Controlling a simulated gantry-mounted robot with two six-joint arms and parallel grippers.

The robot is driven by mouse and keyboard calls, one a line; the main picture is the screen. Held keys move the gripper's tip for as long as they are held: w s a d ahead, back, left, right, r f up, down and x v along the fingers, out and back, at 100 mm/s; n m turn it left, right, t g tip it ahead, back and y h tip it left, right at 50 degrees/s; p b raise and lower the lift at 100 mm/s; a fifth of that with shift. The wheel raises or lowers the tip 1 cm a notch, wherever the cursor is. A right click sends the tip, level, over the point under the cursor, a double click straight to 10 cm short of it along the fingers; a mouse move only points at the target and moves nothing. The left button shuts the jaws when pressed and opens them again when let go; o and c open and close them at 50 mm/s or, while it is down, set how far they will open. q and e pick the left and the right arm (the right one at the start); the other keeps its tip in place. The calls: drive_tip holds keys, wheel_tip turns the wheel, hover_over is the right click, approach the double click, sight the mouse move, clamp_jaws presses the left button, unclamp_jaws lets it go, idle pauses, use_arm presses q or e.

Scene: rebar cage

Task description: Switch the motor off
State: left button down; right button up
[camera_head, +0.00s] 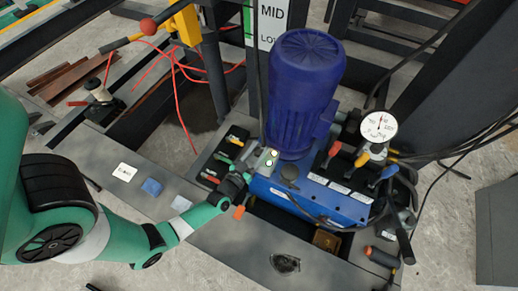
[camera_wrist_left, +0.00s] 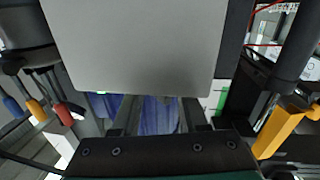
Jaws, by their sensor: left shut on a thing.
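The motor (camera_head: 304,85) is a large blue ribbed cylinder standing upright on a blue power unit (camera_head: 315,192). A small grey switch box (camera_head: 264,161) with light round buttons is in front of the motor's base. My left gripper (camera_head: 246,172) comes in from the left and is shut on this box, as far as I can tell. In the left wrist view, a plain grey panel (camera_wrist_left: 140,45) fills the upper middle and hides the fingertips. The blue motor (camera_wrist_left: 155,115) shows between the dark fingers (camera_wrist_left: 158,116). My right gripper is not in view.
A pressure gauge (camera_head: 379,126) and coloured levers (camera_head: 361,158) stand right of the motor. Loose tools lie left of the gripper. Black hoses run at the right. A red cable (camera_head: 178,85) hangs at upper left. The grey bench front (camera_head: 235,238) is mostly clear.

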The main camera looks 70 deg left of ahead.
use_arm(q)
drive_tip(key=shift+w+d+r+n+g+y+p, duration=0.1)
drive_tip(key=shift+r+n+g+y+p, duration=0.1)
drive_tip(key=shift+n+g+y+p, duration=1.4)
drive_tip(key=shift+y, duration=0.1)
drive_tip(key=shift+f+n+g+y, duration=0.15)
drive_tip(key=shift+n+g+y, duration=0.35)
drive_tip(key=shift+g, duration=0.1)
drive_tip(key=n+g, duration=0.1)
drive_tip(key=n+g+y+b, duration=0.1)
drive_tip(key=g, duration=0.1)
drive_tip(key=n+g+y+b, duration=0.1)
drive_tip(key=shift+f+g, duration=0.25)
drive_tip(key=shift+g, duration=0.15)
drive_tip(key=shift+r+n+g+y+b, duration=0.15)
drive_tip(key=shift+n+g+y+b, duration=0.45)
drive_tip(key=shift+n+g+b, duration=1.05)
drive_tip(key=shift+s+m+g+p, duration=0.2)
drive_tip(key=shift+m+g+p, duration=0.05)
drive_tip(key=shift+p, duration=0.15)
drive_tip(key=shift+c, duration=2.2)
unclamp_jaws()
